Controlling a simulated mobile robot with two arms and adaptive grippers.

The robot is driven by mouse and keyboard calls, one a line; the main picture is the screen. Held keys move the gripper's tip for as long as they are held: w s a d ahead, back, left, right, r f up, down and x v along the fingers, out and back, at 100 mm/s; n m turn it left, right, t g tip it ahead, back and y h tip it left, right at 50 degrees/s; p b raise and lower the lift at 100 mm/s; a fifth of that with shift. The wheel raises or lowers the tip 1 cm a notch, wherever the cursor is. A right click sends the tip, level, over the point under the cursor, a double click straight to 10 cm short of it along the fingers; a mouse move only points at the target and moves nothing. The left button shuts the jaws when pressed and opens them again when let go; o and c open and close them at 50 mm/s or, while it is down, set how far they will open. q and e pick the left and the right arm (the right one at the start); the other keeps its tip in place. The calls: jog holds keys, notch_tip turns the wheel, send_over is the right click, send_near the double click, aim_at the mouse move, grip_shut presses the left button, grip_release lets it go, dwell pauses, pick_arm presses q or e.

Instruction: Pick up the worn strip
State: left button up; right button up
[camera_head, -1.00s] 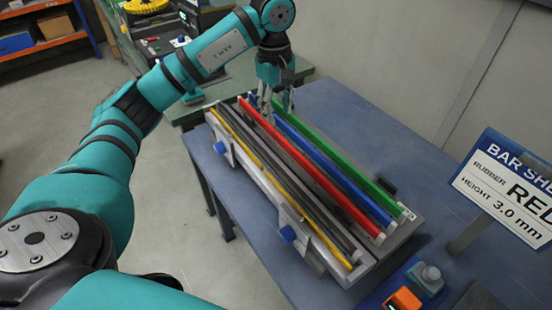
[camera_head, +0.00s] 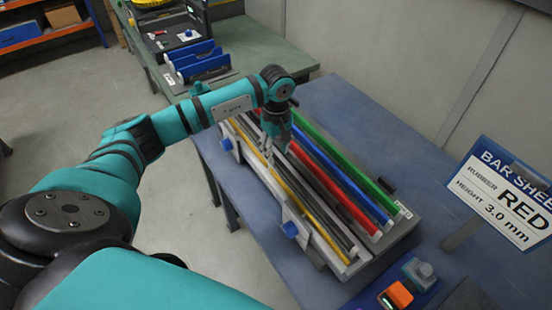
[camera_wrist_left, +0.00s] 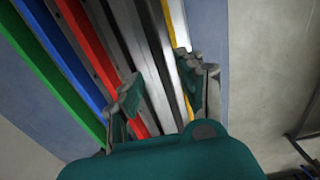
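Several long strips lie side by side on a grey rack: yellow (camera_head: 322,232), dark grey, red (camera_head: 350,208), blue (camera_head: 360,192) and green (camera_head: 345,162). I cannot tell from these frames which one is worn. My left gripper (camera_head: 268,153) is over the far part of the rack, on the yellow and dark grey side. In the left wrist view its fingers (camera_wrist_left: 160,78) are apart, with dark and silvery bars (camera_wrist_left: 150,50) showing between them. The red strip (camera_wrist_left: 92,45) passes by one finger and the yellow strip (camera_wrist_left: 176,22) by the other. My right gripper is not in view.
The rack stands on a blue table (camera_head: 440,180). A sign (camera_head: 505,195) reading "RED" and "3.0 mm" stands at the right. An orange-topped item (camera_head: 398,295) is at the front. Blue clamp knobs (camera_head: 290,229) line the rack's left side. A green bench (camera_head: 250,45) is behind.

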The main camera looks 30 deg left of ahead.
aim_at(276, 157)
pick_arm(q)
jog(key=shift+s+f+p, duration=0.1)
jog(key=shift+f+p, duration=0.25)
jog(key=shift+f, duration=1.25)
jog(key=shift+c, duration=0.3)
grip_shut()
jog(key=shift+r, duration=0.1)
